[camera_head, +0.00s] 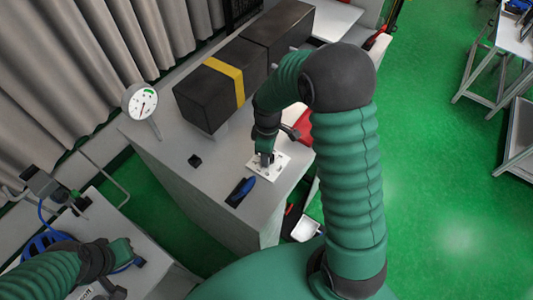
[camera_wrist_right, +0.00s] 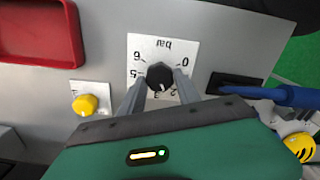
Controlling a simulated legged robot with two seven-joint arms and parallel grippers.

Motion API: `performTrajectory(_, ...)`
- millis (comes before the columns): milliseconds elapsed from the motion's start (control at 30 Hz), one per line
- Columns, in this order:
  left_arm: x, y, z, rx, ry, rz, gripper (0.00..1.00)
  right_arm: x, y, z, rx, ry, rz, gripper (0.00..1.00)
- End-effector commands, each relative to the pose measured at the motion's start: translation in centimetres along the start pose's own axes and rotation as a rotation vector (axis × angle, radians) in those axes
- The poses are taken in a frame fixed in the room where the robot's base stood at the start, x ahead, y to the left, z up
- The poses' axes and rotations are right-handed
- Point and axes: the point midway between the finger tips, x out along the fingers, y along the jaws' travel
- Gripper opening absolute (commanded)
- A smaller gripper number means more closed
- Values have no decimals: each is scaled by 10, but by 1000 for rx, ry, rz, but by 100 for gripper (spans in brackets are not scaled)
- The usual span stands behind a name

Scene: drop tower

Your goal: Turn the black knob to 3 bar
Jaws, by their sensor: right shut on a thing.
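The black knob (camera_wrist_right: 160,77) sits on a white plate (camera_wrist_right: 146,46) with a "bar" scale in the right wrist view. The digits 0, 2, 5 and 6 are readable; those at the lower side are partly hidden by my gripper. The knob's pale mark points to the bottom of the picture, near the 2 and the partly hidden digits. My right gripper (camera_wrist_right: 160,86) is shut on the knob, one finger on each side. In the head view my right gripper (camera_head: 266,160) covers the knob on its plate (camera_head: 281,166). My left gripper (camera_head: 136,260) is at lower left; its jaws are unclear.
A round white gauge (camera_head: 141,102) with a red needle stands at the grey bench's left edge. A black box with a yellow band (camera_head: 225,79) lies behind. A blue-handled thing (camera_wrist_right: 290,96) lies beside the plate; a yellow button (camera_wrist_right: 85,104) is on the other side.

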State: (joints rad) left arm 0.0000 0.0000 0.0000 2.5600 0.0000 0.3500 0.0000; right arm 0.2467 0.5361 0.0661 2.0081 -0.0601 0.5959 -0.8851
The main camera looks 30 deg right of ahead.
Motion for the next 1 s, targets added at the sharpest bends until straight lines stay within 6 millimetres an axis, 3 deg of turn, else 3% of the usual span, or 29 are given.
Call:
performTrajectory(500,3,0,1,0,0,0,0,1,-1,2,388,-4,-2,0)
performTrajectory(1000,3,0,1,0,0,0,0,2,-3,2,486,-8,-6,0)
